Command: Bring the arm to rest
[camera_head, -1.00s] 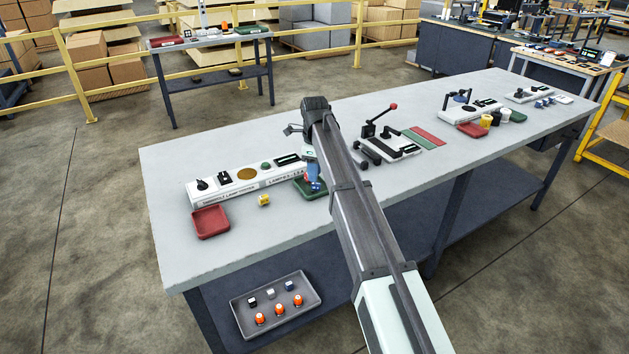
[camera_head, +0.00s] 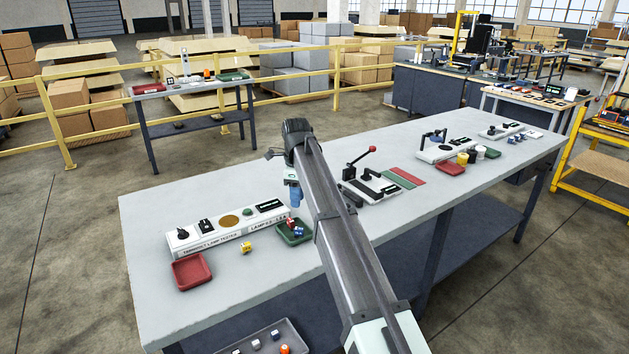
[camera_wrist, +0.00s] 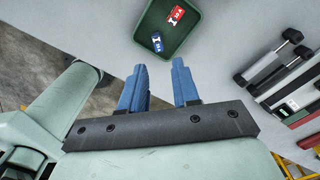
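My gripper (camera_head: 293,192) hangs above the workbench, just behind and above the green tray (camera_head: 284,232). In the wrist view its two blue fingers (camera_wrist: 159,66) stand apart with nothing between them, so it is open and empty. The green tray (camera_wrist: 181,40) lies beyond the fingertips in that view. In it are a red piece (camera_wrist: 175,16) and a blue piece (camera_wrist: 157,43), apart from the fingers. My arm reaches forward over the bench from the lower right of the head view.
The white lamp tester (camera_head: 225,228) stands left of my gripper. A yellow piece (camera_head: 246,247) and a red tray (camera_head: 192,272) are in front of it. A fixture with a red-knobbed lever (camera_head: 372,150) stands to the right. A grey tray (camera_head: 285,334) shows below the bench front.

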